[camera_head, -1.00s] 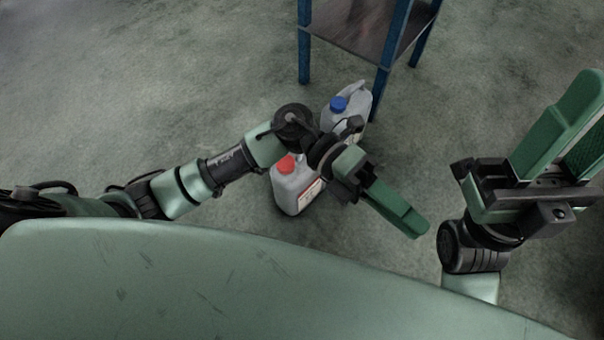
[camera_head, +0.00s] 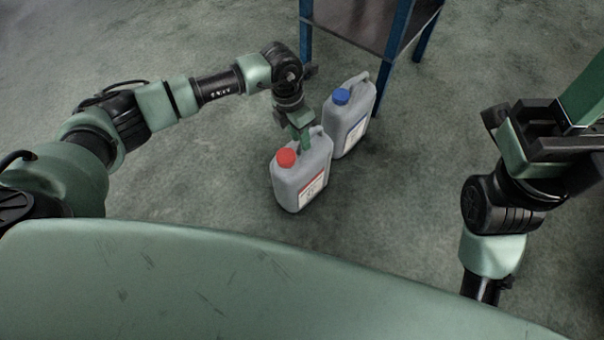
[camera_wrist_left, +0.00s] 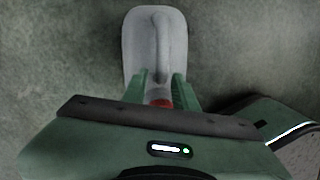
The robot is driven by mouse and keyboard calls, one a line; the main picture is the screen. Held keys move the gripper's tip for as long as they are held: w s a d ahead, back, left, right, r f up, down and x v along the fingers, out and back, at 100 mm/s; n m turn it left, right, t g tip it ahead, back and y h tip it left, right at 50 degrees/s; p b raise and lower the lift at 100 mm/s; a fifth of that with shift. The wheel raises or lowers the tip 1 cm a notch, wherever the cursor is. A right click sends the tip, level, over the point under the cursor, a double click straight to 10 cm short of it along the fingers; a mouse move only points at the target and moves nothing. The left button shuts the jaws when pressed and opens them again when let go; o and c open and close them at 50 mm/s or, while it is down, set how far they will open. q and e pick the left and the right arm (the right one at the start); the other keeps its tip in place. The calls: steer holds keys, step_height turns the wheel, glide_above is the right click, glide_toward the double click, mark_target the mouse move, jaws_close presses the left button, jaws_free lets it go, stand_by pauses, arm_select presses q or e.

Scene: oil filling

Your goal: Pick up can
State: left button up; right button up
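A grey can with a red cap (camera_head: 302,180) stands upright on the floor. A second grey can with a blue cap (camera_head: 352,125) stands just behind it to the right. My left gripper (camera_head: 301,142) points down at the top of the red-capped can, by its handle. In the left wrist view, its two fingers (camera_wrist_left: 157,88) are apart, with the red cap showing between them and the can's handle (camera_wrist_left: 163,35) beyond. Whether they touch the can is unclear. My right gripper (camera_head: 577,125) is at the right edge, partly cut off, away from the cans.
A table with blue legs and a grey top (camera_head: 360,22) stands behind the cans, one leg close to the blue-capped can. The floor (camera_head: 420,190) is clear to the left and right of the cans.

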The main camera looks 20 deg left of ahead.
arm_select(q)
steer(key=shift+d+f+b, duration=0.25)
steer(key=shift+f+b, duration=0.15)
steer(key=shift+f, duration=0.85)
jaws_close()
stand_by(0.4)
